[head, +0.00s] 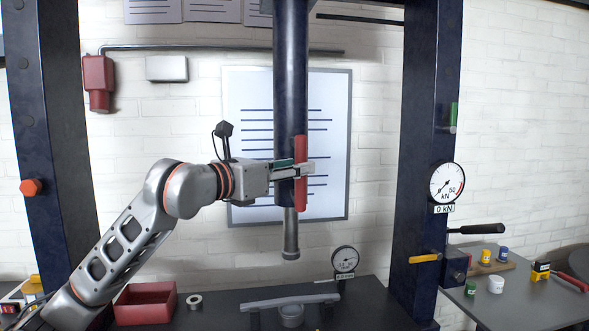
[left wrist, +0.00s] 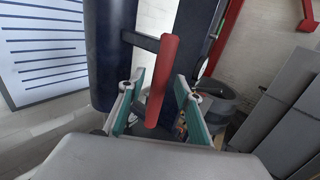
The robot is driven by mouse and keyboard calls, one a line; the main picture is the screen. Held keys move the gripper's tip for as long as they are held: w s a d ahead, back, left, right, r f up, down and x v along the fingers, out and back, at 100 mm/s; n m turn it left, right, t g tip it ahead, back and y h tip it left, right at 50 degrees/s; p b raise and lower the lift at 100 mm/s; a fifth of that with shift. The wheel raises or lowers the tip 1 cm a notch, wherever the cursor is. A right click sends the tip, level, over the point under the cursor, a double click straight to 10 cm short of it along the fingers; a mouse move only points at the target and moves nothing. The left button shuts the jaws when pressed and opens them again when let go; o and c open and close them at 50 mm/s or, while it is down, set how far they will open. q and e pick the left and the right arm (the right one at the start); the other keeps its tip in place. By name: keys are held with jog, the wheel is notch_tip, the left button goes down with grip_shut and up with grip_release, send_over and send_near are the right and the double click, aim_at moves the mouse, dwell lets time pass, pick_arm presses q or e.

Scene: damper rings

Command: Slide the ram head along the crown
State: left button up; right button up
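The ram head is a dark blue cylinder (head: 291,75) hanging down the middle of the head view, with a grey rod (head: 291,235) below it. It shows at the left in the left wrist view (left wrist: 108,50). An upright red handle (head: 301,146) is fixed to its side; it also shows in the left wrist view (left wrist: 168,70). My left gripper (head: 308,170) is at the handle. In the left wrist view its fingers stand apart, one on each side of the handle, with gaps visible. The crown is out of view above. My right gripper is not in view.
Dark blue press columns stand left (head: 50,130) and right (head: 428,130). A force gauge (head: 447,183) is on the right column. The bench below holds a red tray (head: 146,304), a ring (head: 195,301) and a small dial (head: 345,260). A side table (head: 525,305) carries small items.

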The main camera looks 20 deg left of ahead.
pick_arm(q)
jog(key=b+v, duration=0.2)
jog(key=v, duration=0.3)
jog(key=shift+s+a+b, duration=0.15)
jog(key=shift+s+b, duration=0.2)
jog(key=shift+s, duration=0.05)
